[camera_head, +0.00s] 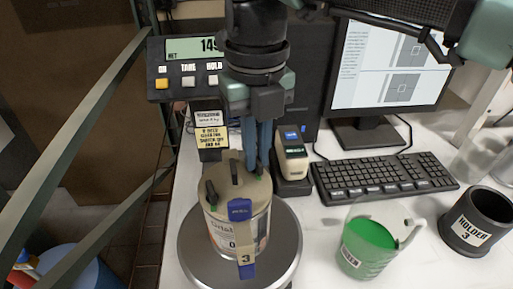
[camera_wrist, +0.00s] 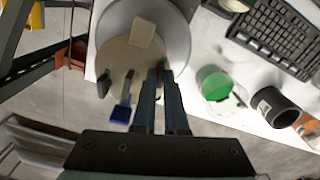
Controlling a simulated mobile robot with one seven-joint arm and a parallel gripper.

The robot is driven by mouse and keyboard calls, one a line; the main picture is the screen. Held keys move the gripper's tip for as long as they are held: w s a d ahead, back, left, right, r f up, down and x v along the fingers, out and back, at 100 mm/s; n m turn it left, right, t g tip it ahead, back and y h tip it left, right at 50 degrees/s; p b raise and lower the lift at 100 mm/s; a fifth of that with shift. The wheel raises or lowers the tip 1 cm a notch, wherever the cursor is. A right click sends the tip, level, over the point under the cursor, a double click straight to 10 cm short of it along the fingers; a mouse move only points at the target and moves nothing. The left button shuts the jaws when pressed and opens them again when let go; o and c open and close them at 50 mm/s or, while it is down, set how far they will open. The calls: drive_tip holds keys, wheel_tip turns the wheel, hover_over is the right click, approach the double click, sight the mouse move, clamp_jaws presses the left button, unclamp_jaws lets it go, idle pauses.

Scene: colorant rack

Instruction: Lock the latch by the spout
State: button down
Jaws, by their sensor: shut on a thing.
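A beige can (camera_head: 222,226) with a printed label stands on the round plate of a scale (camera_head: 190,262). On its lid are a blue spout piece (camera_head: 239,210) at the front, which also shows in the wrist view (camera_wrist: 121,112), and a dark latch (camera_head: 210,192) on the left side. A dark upright piece (camera_head: 235,172) stands near the lid's middle. My gripper (camera_head: 258,172) points down at the right side of the lid, beside the spout. In the wrist view my gripper (camera_wrist: 159,73) has its fingers close together, shut on the right-hand latch, which they mostly hide.
A small device (camera_head: 292,155) stands behind the can to the right. A keyboard (camera_head: 385,178), a cup of green liquid (camera_head: 366,255) and a dark holder (camera_head: 465,232) are on the right. The scale display (camera_head: 190,65) stands behind on the left.

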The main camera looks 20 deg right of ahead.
idle(0.6)
drive_tip(key=c, duration=0.9)
unclamp_jaws()
drive_tip(key=shift+c, duration=0.2)
drive_tip(key=shift+r, duration=0.1)
wheel_tip(320, 180, up, 13)
drive_tip(key=p, duration=1)
drive_tip(key=shift+p, duration=0.3)
drive_tip(key=shift+f, duration=0.2)
